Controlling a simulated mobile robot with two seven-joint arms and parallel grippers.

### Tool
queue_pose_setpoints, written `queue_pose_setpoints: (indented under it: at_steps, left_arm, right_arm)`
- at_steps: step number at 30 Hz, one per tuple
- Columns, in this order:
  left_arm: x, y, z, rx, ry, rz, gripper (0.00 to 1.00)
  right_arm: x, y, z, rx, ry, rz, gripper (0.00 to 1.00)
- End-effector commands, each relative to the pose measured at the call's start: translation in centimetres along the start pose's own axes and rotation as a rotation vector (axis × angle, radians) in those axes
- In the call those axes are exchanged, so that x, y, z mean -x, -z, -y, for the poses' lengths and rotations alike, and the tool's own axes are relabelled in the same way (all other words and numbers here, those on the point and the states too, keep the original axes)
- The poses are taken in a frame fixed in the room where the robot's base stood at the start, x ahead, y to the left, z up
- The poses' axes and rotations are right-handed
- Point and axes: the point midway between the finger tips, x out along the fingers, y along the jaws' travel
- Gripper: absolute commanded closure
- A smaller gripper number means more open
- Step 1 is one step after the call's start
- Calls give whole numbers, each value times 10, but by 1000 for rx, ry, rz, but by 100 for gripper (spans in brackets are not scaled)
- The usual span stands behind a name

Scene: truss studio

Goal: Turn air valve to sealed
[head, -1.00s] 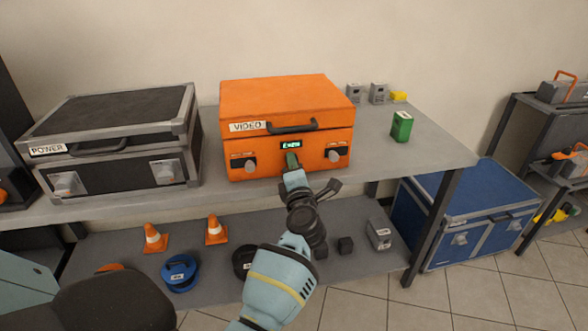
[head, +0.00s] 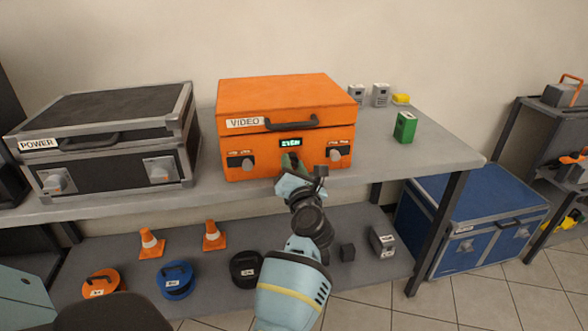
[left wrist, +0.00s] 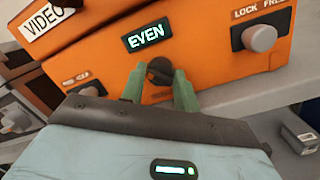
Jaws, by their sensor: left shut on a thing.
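The orange case (head: 285,105) labelled VIDEO stands closed on the table. Its front has a small lit display (head: 290,142), which reads EVEN in the left wrist view (left wrist: 149,36). Below the display is a small dark round knob (left wrist: 159,70), apparently the air valve. My left gripper (head: 290,162) is at the case front, its green fingertips shut on this knob from both sides. In the head view the gripper hides most of the knob. No sealed mark is readable. My right gripper is not in view.
Grey latch knobs flank the valve; the right one (left wrist: 262,37) is by a LOCK FREE label. A black POWER case (head: 100,135) stands left. A green box (head: 405,127) is on the right tabletop. Cones and cable reels lie on the lower shelf; a blue case (head: 470,215) is right.

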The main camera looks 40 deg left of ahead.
Motion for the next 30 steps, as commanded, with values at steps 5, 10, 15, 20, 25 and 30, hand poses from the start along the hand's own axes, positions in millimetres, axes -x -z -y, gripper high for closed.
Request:
queue_pose_setpoints:
  at_steps: [5, 10, 15, 20, 25, 30]
  left_arm:
    - [1, 2, 3, 27, 2, -6, 92]
    - [1, 2, 2, 33, 2, -6, 92]
    - [1, 2, 2, 33, 2, -6, 92]
    - [1, 1, 2, 33, 2, -5, 59]
    - [1, 1, 1, 33, 0, -4, 49]
    - [0, 0, 1, 32, -1, -3, 49]
  right_arm:
    - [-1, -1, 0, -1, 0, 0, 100]
    - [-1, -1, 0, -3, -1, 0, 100]
    - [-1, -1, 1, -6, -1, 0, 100]
    - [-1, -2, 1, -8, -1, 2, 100]
    - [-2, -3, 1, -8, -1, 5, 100]
    - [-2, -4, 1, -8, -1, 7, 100]
